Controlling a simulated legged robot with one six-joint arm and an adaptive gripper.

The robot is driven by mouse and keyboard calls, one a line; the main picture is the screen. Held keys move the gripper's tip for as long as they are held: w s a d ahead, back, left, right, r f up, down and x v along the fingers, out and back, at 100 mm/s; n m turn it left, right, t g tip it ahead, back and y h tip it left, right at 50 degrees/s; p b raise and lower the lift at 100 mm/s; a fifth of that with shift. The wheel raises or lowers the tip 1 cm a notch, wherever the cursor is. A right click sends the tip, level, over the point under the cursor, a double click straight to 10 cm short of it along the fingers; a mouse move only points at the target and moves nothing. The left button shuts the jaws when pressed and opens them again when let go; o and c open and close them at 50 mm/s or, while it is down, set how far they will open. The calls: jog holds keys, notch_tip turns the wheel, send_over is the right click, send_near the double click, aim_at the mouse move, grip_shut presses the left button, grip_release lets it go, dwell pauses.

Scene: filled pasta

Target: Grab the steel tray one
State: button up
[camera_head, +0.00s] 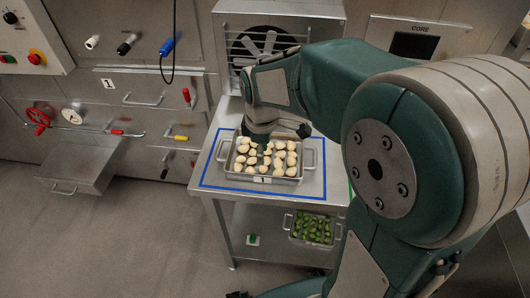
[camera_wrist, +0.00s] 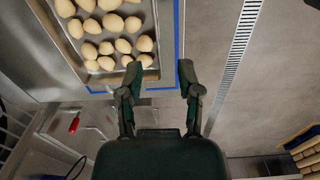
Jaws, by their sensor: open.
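The steel tray one (camera_head: 238,176) is a shallow metal tray with a "1" label on its front, filled with rows of pale round filled pasta (camera_head: 262,160). It sits flat on the steel table inside a blue outline, with a loop handle at its right end. My gripper (camera_head: 276,132) is over its far side and hides part of it. In the wrist view my gripper (camera_wrist: 158,72) is open, its jaws spread near a corner of the tray (camera_wrist: 152,73). The left finger overlaps the tray edge; the right finger is beyond it. I cannot tell whether they touch it.
A tray of green pieces (camera_head: 313,228) stands on the shelf below the table (camera_head: 308,191). A small green object (camera_head: 252,239) lies left of it. A vented unit (camera_head: 262,48) stands behind. A wall panel with a drawer (camera_head: 78,163) is at left; the floor there is clear.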

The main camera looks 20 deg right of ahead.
aim_at(262, 176)
jog(key=shift+n, duration=0.3)
jog(key=f, duration=0.5)
jog(key=shift+w+a+f, duration=0.15)
jog(key=shift+a, duration=0.05)
jog(key=shift+w+d+f, duration=0.15)
jog(key=shift+f, duration=1.4)
jog(key=shift+w+d+f, duration=0.1)
jog(key=shift+f, duration=1.45)
grip_shut()
